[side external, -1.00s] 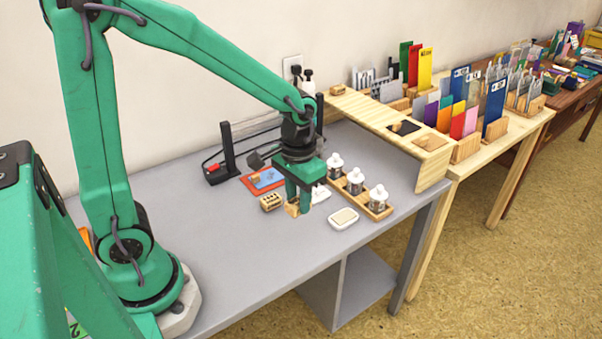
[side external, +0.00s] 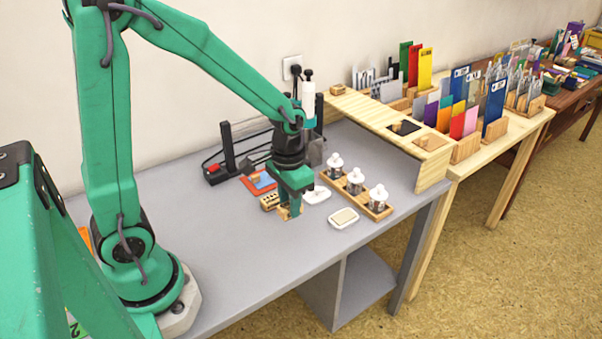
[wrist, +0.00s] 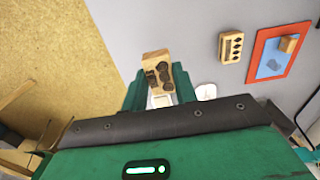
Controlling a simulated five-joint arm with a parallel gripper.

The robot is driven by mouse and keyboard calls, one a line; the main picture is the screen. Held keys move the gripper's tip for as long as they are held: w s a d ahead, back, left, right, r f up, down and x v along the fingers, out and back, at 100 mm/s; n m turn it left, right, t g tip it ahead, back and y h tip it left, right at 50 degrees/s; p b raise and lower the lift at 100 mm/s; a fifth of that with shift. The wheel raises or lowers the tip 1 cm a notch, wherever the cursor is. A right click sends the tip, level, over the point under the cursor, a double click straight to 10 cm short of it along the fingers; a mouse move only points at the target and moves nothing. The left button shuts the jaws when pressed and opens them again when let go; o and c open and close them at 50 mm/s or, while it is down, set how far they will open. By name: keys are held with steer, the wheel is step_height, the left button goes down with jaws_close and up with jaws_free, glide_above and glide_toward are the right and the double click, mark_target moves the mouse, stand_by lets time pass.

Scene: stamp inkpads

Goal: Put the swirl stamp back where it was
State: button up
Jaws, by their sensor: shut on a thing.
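My gripper (side external: 292,203) is shut on a light wooden stamp block (side external: 283,213). It is low over the grey table, and I cannot tell whether the block touches the surface. In the wrist view the stamp (wrist: 154,62) sticks out between the green fingers of my gripper (wrist: 160,92), with dark rounded marks on its face. A small wooden block with dark marks in a row (side external: 270,201) lies just left of it; it also shows in the wrist view (wrist: 231,47). A red-rimmed blue tray (side external: 250,186) lies behind, with a small wooden block on it.
A white pad (side external: 317,195) lies right of my gripper and a white-rimmed pad (side external: 343,218) further right. A wooden rack (side external: 378,211) with white-topped bottles stands beyond. A black stand (side external: 228,148) is at the back. The table front left is clear.

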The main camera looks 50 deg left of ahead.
steer(key=a+f, duration=0.1)
steer(key=a, duration=0.1)
steer(key=w+a+f, duration=0.1)
steer(key=a, duration=0.1)
steer(key=w+a+f, duration=0.1)
steer(key=a, duration=0.1)
steer(key=shift+w+f, duration=0.15)
steer(key=shift+f, duration=0.25)
steer(key=shift+f, duration=0.1)
steer(key=shift+f, duration=1.9)
steer(key=shift+f, duration=0.15)
steer(key=o, duration=0.8)
step_height(320, 180, up, 12)
steer(key=shift+r, duration=0.2)
